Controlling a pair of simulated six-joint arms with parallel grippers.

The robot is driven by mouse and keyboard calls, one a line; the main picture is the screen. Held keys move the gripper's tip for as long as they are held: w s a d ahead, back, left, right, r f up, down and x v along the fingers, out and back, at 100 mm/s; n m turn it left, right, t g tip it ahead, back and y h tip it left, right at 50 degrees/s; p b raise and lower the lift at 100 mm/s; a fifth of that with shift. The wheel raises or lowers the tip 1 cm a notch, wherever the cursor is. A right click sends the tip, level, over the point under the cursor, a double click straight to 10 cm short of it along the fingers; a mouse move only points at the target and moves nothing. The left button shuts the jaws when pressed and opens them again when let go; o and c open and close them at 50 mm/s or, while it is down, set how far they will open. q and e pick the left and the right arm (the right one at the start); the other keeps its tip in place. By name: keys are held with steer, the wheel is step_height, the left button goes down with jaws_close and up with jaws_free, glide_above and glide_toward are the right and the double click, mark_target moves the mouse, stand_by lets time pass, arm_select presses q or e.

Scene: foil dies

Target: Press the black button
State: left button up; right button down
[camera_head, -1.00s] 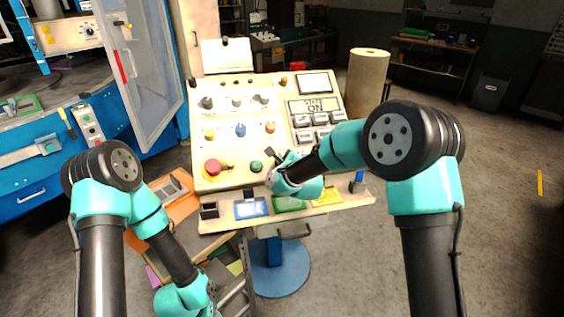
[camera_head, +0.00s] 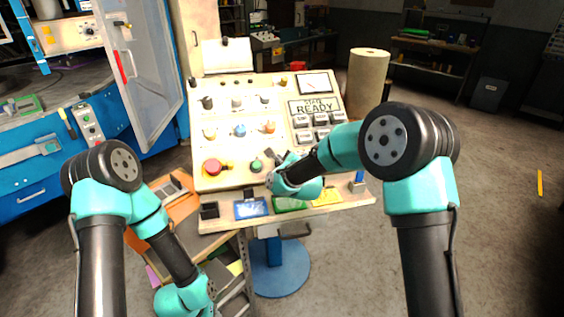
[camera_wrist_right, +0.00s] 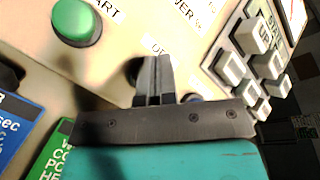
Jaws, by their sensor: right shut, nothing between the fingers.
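The sloped control panel (camera_head: 225,183) stands in the middle of the head view. My right gripper (camera_head: 271,157) is over its lower part, just right of the green button (camera_head: 256,166). In the right wrist view my right gripper (camera_wrist_right: 153,72) is shut and empty, with its fingertips against or just above the panel face. A dark round part (camera_wrist_right: 134,70) shows partly behind the fingers, below a partly covered label. It may be the black button; I cannot tell whether the fingers touch it. My left arm hangs at the lower left, its gripper out of sight.
A red mushroom button (camera_head: 212,167) is left of the green button, which also shows in the wrist view (camera_wrist_right: 76,22). Coloured cards (camera_head: 251,208) line the front edge.

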stand_by(0.5)
steer(key=shift+s+d+r, duration=0.15)
steer(key=shift+s+r, duration=0.35)
steer(key=shift+r, duration=0.2)
steer(key=shift+r, duration=0.1)
steer(key=s+r, duration=0.2)
steer(key=r, duration=0.2)
steer(key=shift+s+d, duration=0.35)
steer(key=shift+s, duration=0.05)
steer(key=shift+f, duration=0.1)
stand_by(0.5)
